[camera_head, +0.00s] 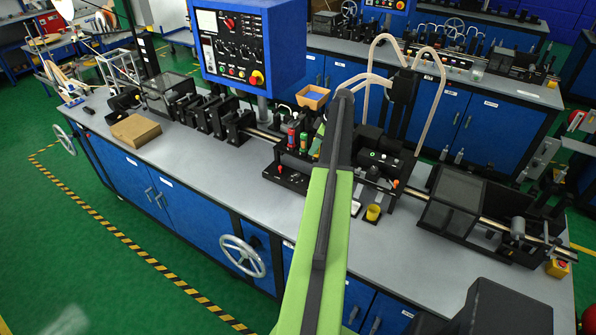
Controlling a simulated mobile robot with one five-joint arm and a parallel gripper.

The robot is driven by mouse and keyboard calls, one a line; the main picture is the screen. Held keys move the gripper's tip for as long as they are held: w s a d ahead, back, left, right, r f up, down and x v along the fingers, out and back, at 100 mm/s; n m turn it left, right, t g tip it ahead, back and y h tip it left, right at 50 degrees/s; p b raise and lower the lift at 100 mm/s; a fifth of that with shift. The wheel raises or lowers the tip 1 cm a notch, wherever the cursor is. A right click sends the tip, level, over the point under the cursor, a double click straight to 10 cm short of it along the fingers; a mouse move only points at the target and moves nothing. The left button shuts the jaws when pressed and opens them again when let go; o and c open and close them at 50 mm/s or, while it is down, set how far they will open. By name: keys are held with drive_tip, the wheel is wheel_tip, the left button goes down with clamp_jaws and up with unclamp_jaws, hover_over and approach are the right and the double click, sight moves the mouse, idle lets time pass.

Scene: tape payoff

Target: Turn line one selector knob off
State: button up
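A blue control box (284,45) stands on a post above the bench. Its dark front panel (229,50) carries a small white screen, a red knob near the top, several dark knobs and buttons, and a red-and-yellow knob (257,78) at the lower right. The labels are too small to read, so I cannot tell which knob is the line one selector or how it is turned. My green and dark arm rises from the bottom centre, right of the panel and apart from it in the picture. My gripper is not visible.
A long grey bench (205,165) with blue cabinets crosses the view, crowded with black machine parts. A cardboard box (135,130), a yellow cup (373,212) and a handwheel (242,256) are near its front. Green floor (95,260) is clear at the lower left.

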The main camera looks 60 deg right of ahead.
sight(297, 174)
drive_tip(key=b+x, duration=1.6)
drive_tip(key=x, duration=0.1)
drive_tip(key=shift+w+f, duration=0.1)
drive_tip(key=shift+f, duration=0.2)
drive_tip(key=shift+r, duration=0.1)
drive_tip(key=shift+c, duration=0.5)
